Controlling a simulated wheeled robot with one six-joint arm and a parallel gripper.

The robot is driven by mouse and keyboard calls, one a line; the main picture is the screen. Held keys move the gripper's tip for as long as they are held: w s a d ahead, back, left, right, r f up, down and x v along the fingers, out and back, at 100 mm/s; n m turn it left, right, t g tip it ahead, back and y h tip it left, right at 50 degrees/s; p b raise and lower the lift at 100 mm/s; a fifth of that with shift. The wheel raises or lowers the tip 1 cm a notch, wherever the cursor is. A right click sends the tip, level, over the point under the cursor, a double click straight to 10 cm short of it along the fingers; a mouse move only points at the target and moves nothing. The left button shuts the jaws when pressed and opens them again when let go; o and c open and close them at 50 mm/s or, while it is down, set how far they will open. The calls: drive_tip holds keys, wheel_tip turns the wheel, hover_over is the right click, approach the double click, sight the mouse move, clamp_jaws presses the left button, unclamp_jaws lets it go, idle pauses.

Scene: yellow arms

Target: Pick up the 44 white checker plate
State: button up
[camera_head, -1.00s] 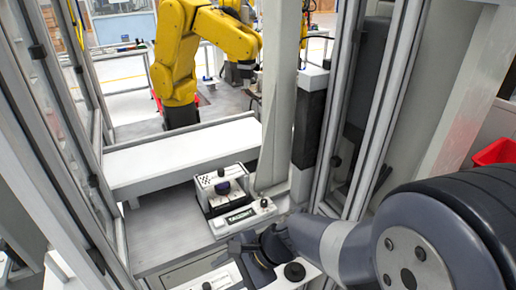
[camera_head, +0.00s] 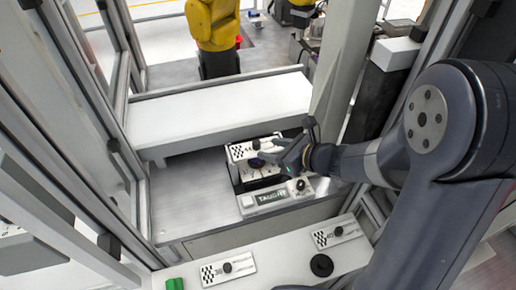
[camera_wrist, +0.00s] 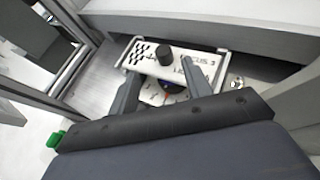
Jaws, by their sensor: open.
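The white checker plate (camera_head: 240,151) lies on a box-like fixture in the middle of the head view, behind the plate marked TAUGHT. It has a black-and-white checker patch at one end and a black knob. In the wrist view the same plate (camera_wrist: 149,66) shows ahead, its number too small to read surely. My gripper (camera_head: 279,157) is open at the fixture, partly covering the plate's right part. In the wrist view my gripper (camera_wrist: 162,67) has its two fingers apart, with the knob (camera_wrist: 166,55) between and a little beyond the tips. Nothing is held.
A checker plate with a knob (camera_head: 228,269) and another (camera_head: 337,233) lie on the front ledge. A black round knob (camera_head: 321,265) and a green block (camera_head: 175,284) are there too. A white shelf (camera_head: 220,108) stands behind the fixture; frame posts stand at both sides.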

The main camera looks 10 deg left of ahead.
sight(259, 143)
drive_tip(key=shift+w+r+x, duration=0.1)
drive_tip(key=shift+w+x, duration=0.05)
drive_tip(key=shift+x, duration=1.2)
drive_tip(key=shift+w+r+x, duration=0.15)
drive_tip(key=shift+x, duration=1.2)
drive_tip(key=shift+c, duration=0.4)
clamp_jaws()
